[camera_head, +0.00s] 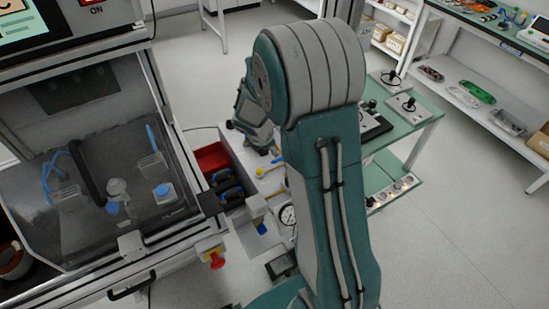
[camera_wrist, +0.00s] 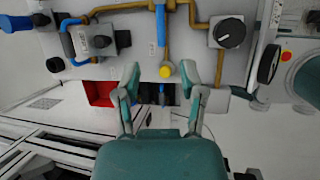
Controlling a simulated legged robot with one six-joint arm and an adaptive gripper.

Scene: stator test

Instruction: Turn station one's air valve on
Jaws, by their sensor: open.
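In the wrist view, a white panel carries brass pipes with several fittings. A blue lever (camera_wrist: 161,25) stands on the pipe at the top centre, and a yellow round knob (camera_wrist: 166,70) lies below it. A black round knob (camera_wrist: 229,33) is at the right, and a blue handle (camera_wrist: 68,40) is at the left. I cannot tell which is station one's air valve. My gripper (camera_wrist: 162,72) is open and empty, its fingers either side of the yellow knob in the picture; contact cannot be told. In the head view my arm hides much of the panel.
A red bin (camera_wrist: 100,93) sits below the panel, left of my fingers. A pressure gauge (camera_head: 288,215) and a red emergency button (camera_head: 217,261) show in the head view. A glass-fronted cabinet (camera_head: 90,190) stands left; a green table (camera_head: 415,115) stands right.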

